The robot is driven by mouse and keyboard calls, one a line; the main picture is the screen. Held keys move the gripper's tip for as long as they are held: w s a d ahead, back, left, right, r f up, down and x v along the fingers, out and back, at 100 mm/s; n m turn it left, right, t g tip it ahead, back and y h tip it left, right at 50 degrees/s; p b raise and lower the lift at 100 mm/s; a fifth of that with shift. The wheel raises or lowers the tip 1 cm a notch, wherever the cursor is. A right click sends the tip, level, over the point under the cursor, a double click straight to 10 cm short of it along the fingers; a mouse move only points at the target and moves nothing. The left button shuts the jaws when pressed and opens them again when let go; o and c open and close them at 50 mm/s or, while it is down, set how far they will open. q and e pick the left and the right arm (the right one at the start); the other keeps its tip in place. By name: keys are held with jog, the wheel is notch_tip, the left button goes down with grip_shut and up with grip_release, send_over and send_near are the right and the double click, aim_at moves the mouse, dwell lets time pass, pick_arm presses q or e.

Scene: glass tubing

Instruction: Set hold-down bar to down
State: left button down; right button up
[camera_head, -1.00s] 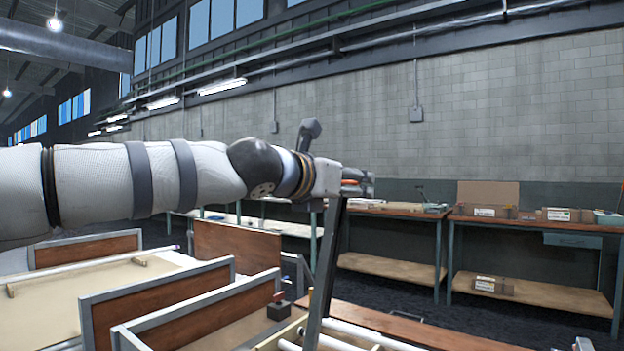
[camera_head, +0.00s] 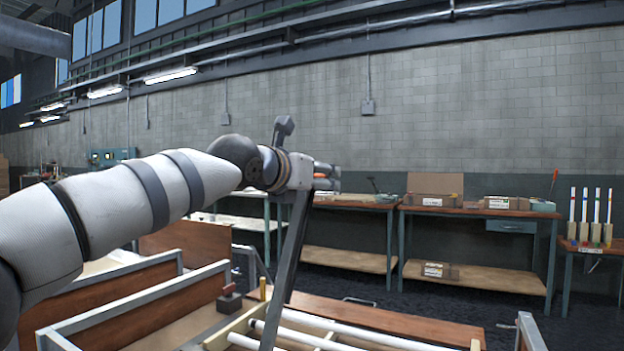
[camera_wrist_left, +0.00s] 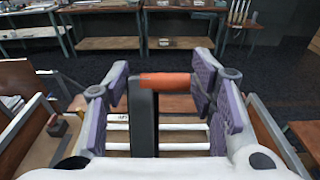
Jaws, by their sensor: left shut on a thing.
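The hold-down bar (camera_head: 286,270) is a dark grey bar. It stands raised and steeply tilted above the wooden frame, its upper end leaning right in the head view. Its orange-red grip (camera_wrist_left: 168,79) sticks out sideways from the bar's top in the left wrist view. My left gripper (camera_head: 326,177) is at the bar's upper end, shut on this grip. Its purple-padded fingers stand on either side of the grip in the left wrist view. The bar's lower end is cut off by the head view's bottom edge. My right gripper is out of view.
White tubes (camera_head: 335,329) lie in the wooden frame below the bar. Wood-panelled grey-framed bays (camera_head: 150,310) stand to the left, with a small dark block (camera_head: 229,302). Workbenches (camera_head: 470,212) line the back wall. A rack of coloured-tip tubes (camera_head: 590,235) stands far right.

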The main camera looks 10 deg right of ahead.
pick_arm(q)
jog(key=c, duration=1.1)
grip_release()
jog(key=shift+s+d, duration=0.2)
jog(key=shift+d, duration=0.15)
jog(key=shift+o, duration=1.4)
jog(key=shift+d, duration=0.1)
jog(key=shift+a, duration=0.2)
jog(key=shift+a+r, duration=0.1)
jog(key=shift+r, duration=0.05)
jog(key=v, duration=1.1)
jog(key=shift+s+a, duration=0.2)
jog(key=shift+s, duration=0.2)
